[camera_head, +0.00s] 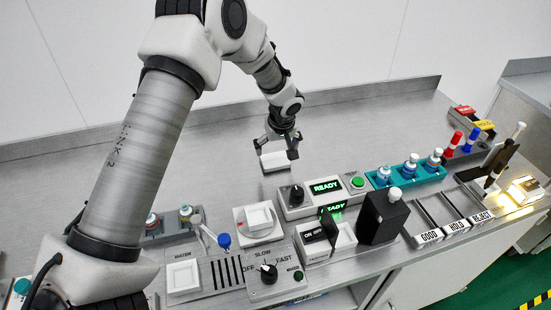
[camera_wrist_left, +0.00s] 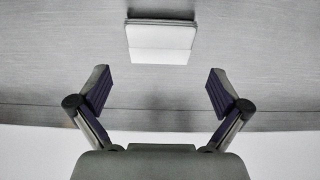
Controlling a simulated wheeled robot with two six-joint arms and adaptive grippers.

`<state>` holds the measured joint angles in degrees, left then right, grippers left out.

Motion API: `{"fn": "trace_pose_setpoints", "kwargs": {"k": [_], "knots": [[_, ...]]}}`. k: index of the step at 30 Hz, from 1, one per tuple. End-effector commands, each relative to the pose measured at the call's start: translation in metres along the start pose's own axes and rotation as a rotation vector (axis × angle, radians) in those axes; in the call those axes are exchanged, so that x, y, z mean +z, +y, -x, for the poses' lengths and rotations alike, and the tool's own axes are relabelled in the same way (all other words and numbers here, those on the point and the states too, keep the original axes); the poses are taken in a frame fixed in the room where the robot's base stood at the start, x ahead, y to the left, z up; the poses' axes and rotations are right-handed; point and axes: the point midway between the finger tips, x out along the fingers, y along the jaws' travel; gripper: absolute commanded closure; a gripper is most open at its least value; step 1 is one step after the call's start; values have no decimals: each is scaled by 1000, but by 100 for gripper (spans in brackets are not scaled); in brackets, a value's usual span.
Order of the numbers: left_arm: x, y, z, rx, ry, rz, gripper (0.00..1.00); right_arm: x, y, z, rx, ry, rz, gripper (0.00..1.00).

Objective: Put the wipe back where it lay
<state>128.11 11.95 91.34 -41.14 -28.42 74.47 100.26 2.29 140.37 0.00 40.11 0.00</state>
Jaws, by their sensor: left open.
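The wipe (camera_head: 274,161) looks like a flat white folded pad on the grey bench, behind the READY box. My left gripper (camera_head: 277,146) is over it, with its fingers pointing down. In the left wrist view the wipe (camera_wrist_left: 162,41) lies beyond the fingertips, roughly centred between them. The left gripper (camera_wrist_left: 160,90) is open there, with both dark pads spread wide and nothing between them. A clear gap shows between each pad and the wipe. My right gripper is in neither view.
The READY box (camera_head: 326,187) with a dial stands just in front of the wipe. A teal rack (camera_head: 405,176) of vials is to the right. A black box (camera_head: 383,218) and a SLOW/FAST dial panel (camera_head: 268,270) stand nearer. The bench behind is clear up to its back ledge.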

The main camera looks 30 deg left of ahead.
Motion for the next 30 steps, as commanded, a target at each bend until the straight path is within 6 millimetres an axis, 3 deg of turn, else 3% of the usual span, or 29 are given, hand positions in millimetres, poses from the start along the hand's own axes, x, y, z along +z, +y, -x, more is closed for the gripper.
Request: {"fn": "trace_pose_setpoints", "kwargs": {"k": [3,9,30], "knots": [[0,0,28,2,2,0,0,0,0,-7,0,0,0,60],[0,0,55,0,-1,1,0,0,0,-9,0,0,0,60],[0,0,57,-1,-1,1,0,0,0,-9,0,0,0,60]]}}
